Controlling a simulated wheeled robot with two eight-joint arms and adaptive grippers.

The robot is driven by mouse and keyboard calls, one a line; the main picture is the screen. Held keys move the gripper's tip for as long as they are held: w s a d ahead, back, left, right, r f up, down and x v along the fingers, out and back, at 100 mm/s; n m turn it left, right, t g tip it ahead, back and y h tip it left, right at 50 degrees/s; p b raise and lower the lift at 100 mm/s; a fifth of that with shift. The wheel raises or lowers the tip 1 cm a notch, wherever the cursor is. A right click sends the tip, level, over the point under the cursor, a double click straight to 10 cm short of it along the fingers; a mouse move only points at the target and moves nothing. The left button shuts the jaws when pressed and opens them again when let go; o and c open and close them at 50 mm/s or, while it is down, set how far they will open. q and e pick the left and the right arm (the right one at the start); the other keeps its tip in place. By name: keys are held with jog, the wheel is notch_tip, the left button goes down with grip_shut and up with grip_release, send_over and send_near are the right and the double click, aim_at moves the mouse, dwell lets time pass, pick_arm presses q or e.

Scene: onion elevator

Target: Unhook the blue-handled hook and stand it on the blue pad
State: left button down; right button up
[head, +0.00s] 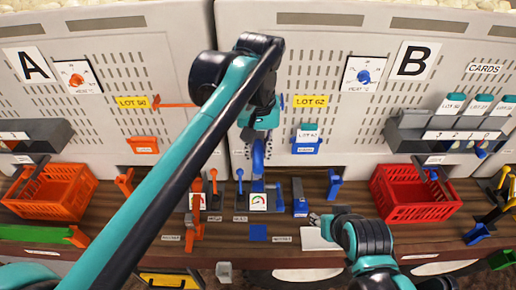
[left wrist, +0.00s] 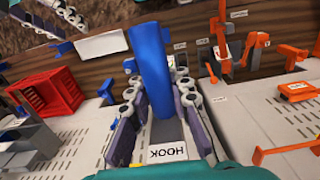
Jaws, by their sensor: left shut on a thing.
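The blue-handled hook (head: 258,158) is in front of the pale panel, below the wrist of my left arm in the head view. In the left wrist view its thick blue handle (left wrist: 148,60) stands between the fingers of my left gripper (left wrist: 155,88), which is shut on it. A HOOK label (left wrist: 168,152) shows on the panel behind. I cannot tell whether the hook still touches its holder. The blue pad (head: 258,233) lies bare near the table's front edge, below the gauge. My right gripper (head: 320,218) is low over the table by a white card; its jaw opening is unclear.
A gauge stand (head: 258,201) and several small upright tools stand behind the pad. An orange crate (head: 52,192) is at left, a red crate (head: 413,193) at right. A blue block (head: 300,207) stands right of the gauge.

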aim_at(258, 157)
pick_arm(q)
jog(key=shift+s, duration=1.6)
pick_arm(e)
jog(key=shift+f, duration=0.25)
